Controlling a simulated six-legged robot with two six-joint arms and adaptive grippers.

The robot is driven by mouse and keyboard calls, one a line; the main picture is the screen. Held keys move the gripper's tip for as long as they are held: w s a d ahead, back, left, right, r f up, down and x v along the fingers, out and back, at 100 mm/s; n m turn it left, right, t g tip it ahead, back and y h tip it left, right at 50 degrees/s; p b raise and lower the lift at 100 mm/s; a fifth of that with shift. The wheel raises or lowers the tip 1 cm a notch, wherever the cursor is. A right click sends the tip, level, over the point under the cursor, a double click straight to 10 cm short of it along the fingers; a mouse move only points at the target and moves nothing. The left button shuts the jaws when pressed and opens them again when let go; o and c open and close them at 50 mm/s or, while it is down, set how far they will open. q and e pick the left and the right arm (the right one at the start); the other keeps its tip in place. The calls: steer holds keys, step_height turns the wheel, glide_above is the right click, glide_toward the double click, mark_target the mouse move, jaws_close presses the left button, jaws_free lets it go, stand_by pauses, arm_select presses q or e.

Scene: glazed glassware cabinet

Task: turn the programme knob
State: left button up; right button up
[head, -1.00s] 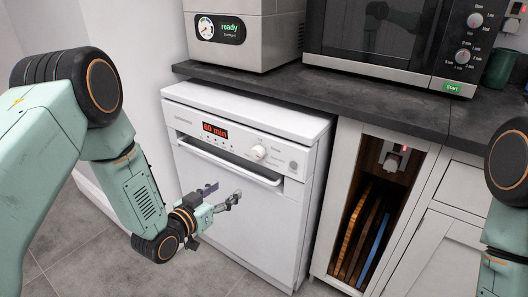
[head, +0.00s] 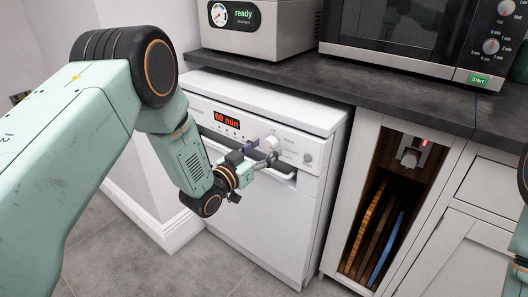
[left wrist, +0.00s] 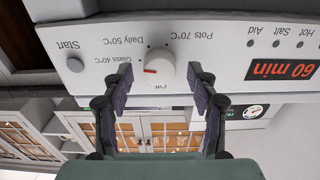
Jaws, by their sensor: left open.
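The programme knob (head: 272,143) is a round white dial on the white dishwasher's control panel (head: 290,143). In the left wrist view, which is upside down, the knob (left wrist: 160,68) has a red mark pointing left in the picture, near the Glass 40°C and Daily 50°C labels. My left gripper (head: 264,151) is open in front of the panel. Its two dark fingers (left wrist: 160,84) lie on either side of the knob in the wrist view, with gaps to it. I cannot tell how far the fingertips are from the panel. My right gripper is out of view.
The red display (head: 227,119) reads 60 min. A Start button (left wrist: 75,65) sits beside the knob, and the door handle (head: 222,150) runs below the panel. The dark worktop (head: 300,78) overhangs above. A cubby with upright boards (head: 372,235) stands to the right.

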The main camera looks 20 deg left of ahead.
arm_select(q)
steer(key=shift+w+d+f, duration=0.1)
steer(key=shift+w+d, duration=0.1)
steer(key=shift+w, duration=0.2)
steer(key=shift+s+a, duration=0.1)
steer(key=shift+c, duration=1)
steer(key=c, duration=1)
